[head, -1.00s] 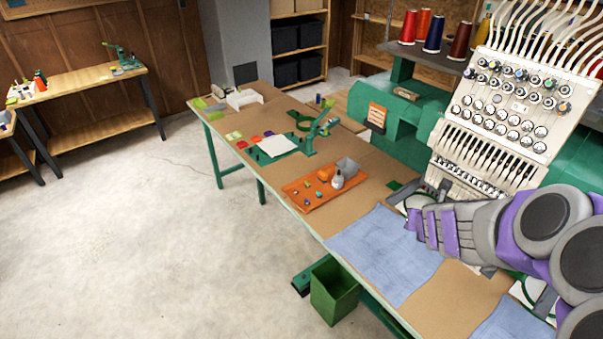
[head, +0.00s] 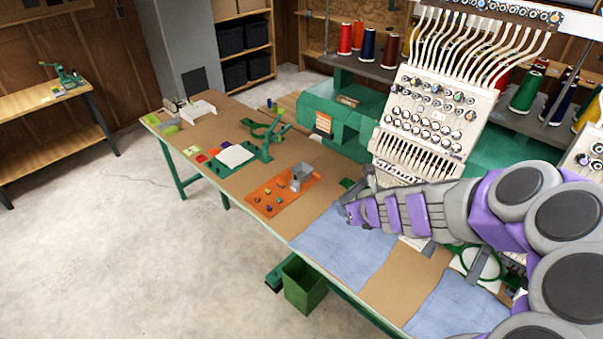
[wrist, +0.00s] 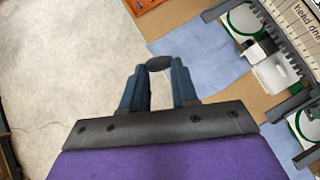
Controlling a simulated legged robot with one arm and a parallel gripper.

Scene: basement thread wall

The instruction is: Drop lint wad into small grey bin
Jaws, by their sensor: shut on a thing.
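In the wrist view my gripper (wrist: 159,75) is shut on a dark grey oval lint wad (wrist: 159,63), held between the two fingertips. In the head view my gripper (head: 347,212) is above the blue cloth at the table's front part, and I cannot make out the wad there. The small grey bin (head: 299,176) appears at the right end of the orange mat, to the left of and beyond my gripper, and apart from it. The bin's inside is not clear. The bin is not seen in the wrist view.
The orange mat (head: 268,197) holds several small items. A green hoop press (head: 262,145) stands farther back. The embroidery machine (head: 425,110) rises along the right. A green bin (head: 304,286) stands on the floor below the table edge. Open floor lies left.

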